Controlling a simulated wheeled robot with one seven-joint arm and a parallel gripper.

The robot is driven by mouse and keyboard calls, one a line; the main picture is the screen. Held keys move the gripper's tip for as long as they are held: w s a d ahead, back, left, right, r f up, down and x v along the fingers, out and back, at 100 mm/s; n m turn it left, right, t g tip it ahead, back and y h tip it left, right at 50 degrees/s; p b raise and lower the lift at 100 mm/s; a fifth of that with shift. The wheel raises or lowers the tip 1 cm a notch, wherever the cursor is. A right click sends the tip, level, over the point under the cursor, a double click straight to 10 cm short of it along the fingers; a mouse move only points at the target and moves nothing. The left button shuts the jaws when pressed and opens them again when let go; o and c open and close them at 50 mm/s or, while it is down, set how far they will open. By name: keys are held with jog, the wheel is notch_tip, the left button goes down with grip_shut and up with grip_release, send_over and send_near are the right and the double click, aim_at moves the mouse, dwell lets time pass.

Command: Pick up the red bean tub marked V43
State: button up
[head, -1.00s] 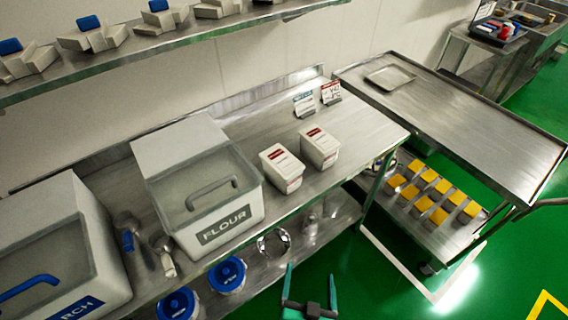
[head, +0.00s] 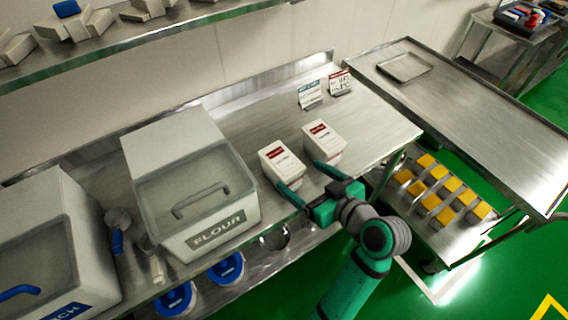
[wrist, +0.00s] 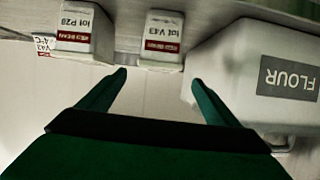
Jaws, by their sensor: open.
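Two white tubs with red-banded labels stand side by side on the steel table. The tub marked V43 (wrist: 162,45) is the one nearer the flour bin; in the head view it is the left tub (head: 281,162). The other tub, marked P28 (wrist: 84,35), is the right one in the head view (head: 324,141). My gripper (head: 299,172) is open and empty at the table's front edge. In the wrist view its fingertips (wrist: 160,79) lie apart on either side of the V43 tub's line, short of the tub and not around it.
A flour bin (head: 191,190) stands left of the tubs. Two small sign cards (head: 311,94) (head: 340,83) stand behind them. A steel cart (head: 470,110) with a tray (head: 405,68) is at the right. The table right of the tubs is clear.

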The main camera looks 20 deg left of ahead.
aim_at(282, 159)
jog(key=shift+n+g, duration=0.3)
jog(key=x, duration=0.4)
jog(key=shift+w+a+r, duration=0.2)
jog(key=shift+a+r, duration=0.1)
jog(key=shift+x, duration=3.2)
jog(key=shift+w+r, duration=0.15)
jog(key=shift+r, duration=0.05)
jog(key=shift+c, duration=0.3)
jog(key=c, duration=1.5)
jog(key=shift+r, duration=0.1)
jog(key=c, duration=0.3)
